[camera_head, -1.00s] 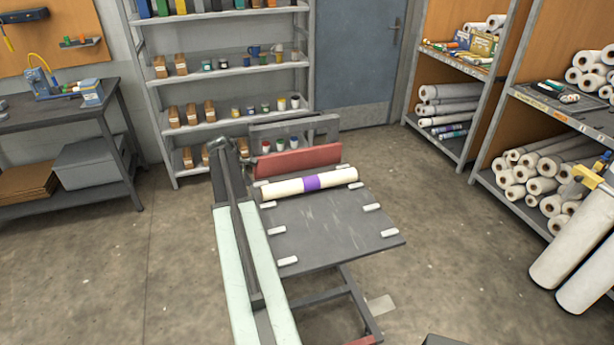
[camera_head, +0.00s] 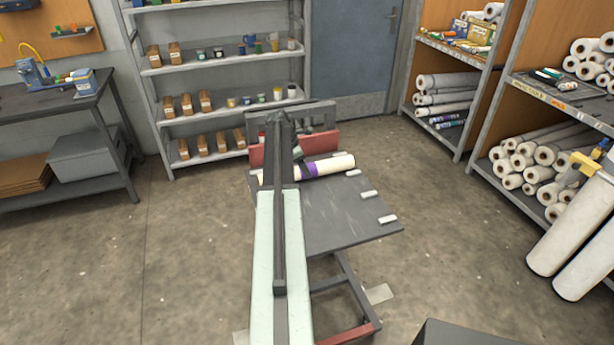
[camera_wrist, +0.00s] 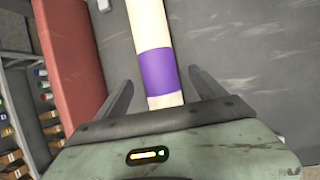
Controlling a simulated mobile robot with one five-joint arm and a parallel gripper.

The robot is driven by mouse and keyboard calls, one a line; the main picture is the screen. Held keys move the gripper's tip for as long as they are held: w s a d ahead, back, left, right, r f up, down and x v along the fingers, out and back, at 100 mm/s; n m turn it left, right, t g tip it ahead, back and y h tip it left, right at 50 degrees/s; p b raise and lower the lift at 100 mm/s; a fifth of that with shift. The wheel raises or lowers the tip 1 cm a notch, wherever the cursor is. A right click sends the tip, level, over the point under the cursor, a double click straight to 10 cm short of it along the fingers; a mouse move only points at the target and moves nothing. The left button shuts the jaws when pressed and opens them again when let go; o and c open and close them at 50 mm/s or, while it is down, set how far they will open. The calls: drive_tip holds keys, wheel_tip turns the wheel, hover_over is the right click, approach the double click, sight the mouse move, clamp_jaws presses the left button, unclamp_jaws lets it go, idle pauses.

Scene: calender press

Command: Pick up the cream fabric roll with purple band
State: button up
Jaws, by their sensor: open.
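The cream fabric roll with a purple band (camera_head: 332,166) lies on the grey table top (camera_head: 340,220), near its back edge. My arm hides its left part in the head view. In the wrist view the roll (camera_wrist: 147,25) runs up between the two fingers, with its purple band (camera_wrist: 155,71) level with the fingertips. My gripper (camera_wrist: 155,82) is open, one finger on each side of the roll, with gaps to both. I cannot tell how far above the table the fingertips are.
A red panel (camera_head: 262,152) stands along the table's back edge; it also shows left of the fingers in the wrist view (camera_wrist: 75,60). White blocks (camera_head: 387,219) sit on the table. Shelves with boxes stand behind, and racks of white rolls (camera_head: 540,160) stand at the right.

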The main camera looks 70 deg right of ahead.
drive_tip(key=b+x, duration=0.1)
drive_tip(key=x, duration=0.2)
drive_tip(key=shift+w+f+b, duration=0.1)
drive_tip(key=shift+f+b, duration=0.1)
drive_tip(key=shift+b, duration=0.15)
drive_tip(key=shift+r, duration=0.2)
clamp_jaws()
drive_tip(key=shift+r+p, duration=0.55)
drive_tip(key=shift+p, duration=0.2)
wheel_tip(320, 180, up, 3)
drive_tip(key=p, duration=0.3)
drive_tip(key=shift+r, duration=0.1)
drive_tip(key=s+a, duration=0.8)
drive_tip(key=s, duration=0.5)
drive_tip(key=shift+s+r+p, duration=0.4)
drive_tip(key=shift+p, duration=0.05)
